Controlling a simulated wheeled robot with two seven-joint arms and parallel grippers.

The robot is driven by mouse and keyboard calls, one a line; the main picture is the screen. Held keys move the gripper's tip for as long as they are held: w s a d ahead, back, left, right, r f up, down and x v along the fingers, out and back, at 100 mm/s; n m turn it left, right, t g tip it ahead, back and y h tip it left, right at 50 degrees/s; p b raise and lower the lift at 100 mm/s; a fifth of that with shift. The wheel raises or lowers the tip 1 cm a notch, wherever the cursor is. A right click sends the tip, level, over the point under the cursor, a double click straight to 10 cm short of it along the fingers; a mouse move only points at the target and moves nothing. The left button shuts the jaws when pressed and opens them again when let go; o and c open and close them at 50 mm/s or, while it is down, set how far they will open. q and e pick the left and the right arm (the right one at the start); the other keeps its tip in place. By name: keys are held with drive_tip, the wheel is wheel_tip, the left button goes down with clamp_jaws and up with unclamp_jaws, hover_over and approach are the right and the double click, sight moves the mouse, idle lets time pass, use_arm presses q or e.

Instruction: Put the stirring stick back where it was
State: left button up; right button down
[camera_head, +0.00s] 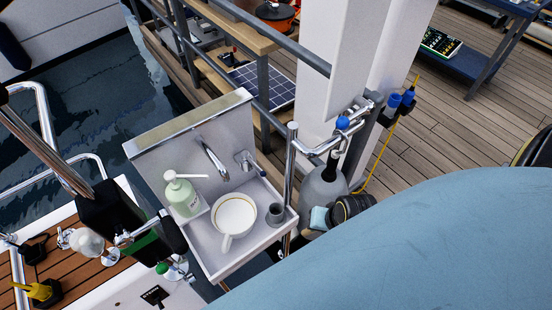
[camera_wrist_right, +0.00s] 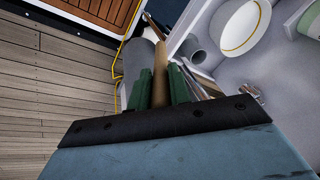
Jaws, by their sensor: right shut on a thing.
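A brown stirring stick (camera_wrist_right: 160,74) is held between the two green fingers of my right gripper (camera_wrist_right: 166,85) in the right wrist view. Its far end points up the picture, left of the small grey cup (camera_wrist_right: 196,50), and looks apart from it. In the head view the small grey cup (camera_head: 276,217) stands empty-looking at the sink's right corner. A white mug (camera_head: 234,214) sits beside it in the sink; it also shows in the wrist view (camera_wrist_right: 240,28). In the head view my right gripper and the stick are hidden, and my left gripper is not visible.
The white sink (camera_head: 257,234) also holds a green soap bottle (camera_head: 184,196), with a tap (camera_head: 212,158) behind. A grey gas bottle (camera_head: 322,188) and metal rails stand to its right. My large blue arm link covers the lower right of the head view.

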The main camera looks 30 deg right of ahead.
drive_tip(key=w+a, duration=0.2)
drive_tip(key=w, duration=1)
drive_tip(key=w+a+f+g+b, duration=0.1)
drive_tip(key=w+f+g+b, duration=0.2)
drive_tip(key=w+f, duration=0.2)
wheel_tip(320, 180, down, 3)
drive_tip(key=shift+r+h, duration=0.1)
drive_tip(key=shift+h, duration=0.2)
drive_tip(key=c, duration=1.3)
unclamp_jaws()
drive_tip(key=shift+w, duration=0.1)
wheel_tip(320, 180, up, 8)
drive_tip(key=p, duration=0.1)
drive_tip(key=shift+f+p, duration=0.25)
drive_tip(key=shift+p, duration=0.15)
